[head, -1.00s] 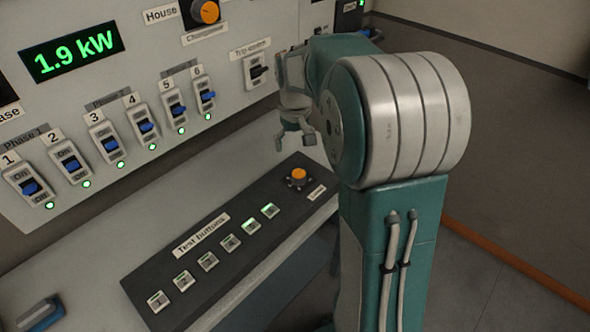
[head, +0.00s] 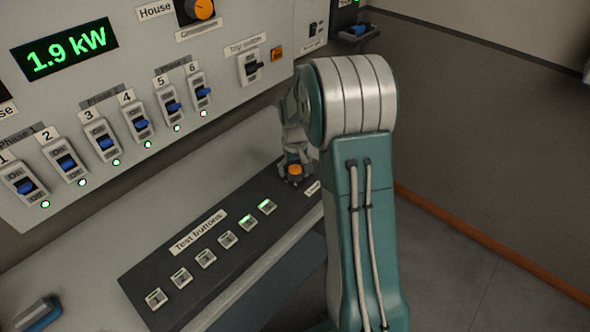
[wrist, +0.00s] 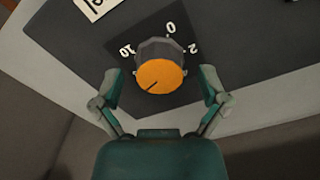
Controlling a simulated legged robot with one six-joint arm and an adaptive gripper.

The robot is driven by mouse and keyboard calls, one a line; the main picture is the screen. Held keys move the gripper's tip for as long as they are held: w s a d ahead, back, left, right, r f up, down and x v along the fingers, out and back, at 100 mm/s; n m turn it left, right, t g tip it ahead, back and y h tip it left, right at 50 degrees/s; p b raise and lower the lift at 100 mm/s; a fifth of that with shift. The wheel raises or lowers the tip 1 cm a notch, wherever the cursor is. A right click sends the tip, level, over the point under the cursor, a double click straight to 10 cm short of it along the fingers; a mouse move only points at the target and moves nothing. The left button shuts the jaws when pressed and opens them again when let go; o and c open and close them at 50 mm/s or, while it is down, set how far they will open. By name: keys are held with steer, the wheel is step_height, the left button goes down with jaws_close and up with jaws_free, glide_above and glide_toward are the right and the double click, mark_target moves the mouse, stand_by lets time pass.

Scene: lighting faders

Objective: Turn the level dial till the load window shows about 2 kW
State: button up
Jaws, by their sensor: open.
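The load window (head: 65,49) reads 1.9 kW in green digits. The level dial (wrist: 159,78) is a dark knob with an orange face and a short dark pointer line running to the lower left. Marks 10, 0 and 2 show around its far side. In the head view the dial (head: 295,170) sits at the right end of the dark button panel, partly covered by my gripper. My gripper (wrist: 161,88) is open, with one finger on each side of the dial. Gaps seem to show between fingers and knob; contact is not clear.
Blue breaker switches (head: 106,143), a trip switch (head: 250,66) and another orange knob (head: 202,9) are on the upright panel behind. Floor is clear at right.

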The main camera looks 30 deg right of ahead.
steer(key=shift+f, duration=0.3)
steer(key=c, duration=1.2)
steer(key=shift+o, duration=0.2)
steer(key=shift+f+m, duration=0.1)
steer(key=shift+m, duration=1)
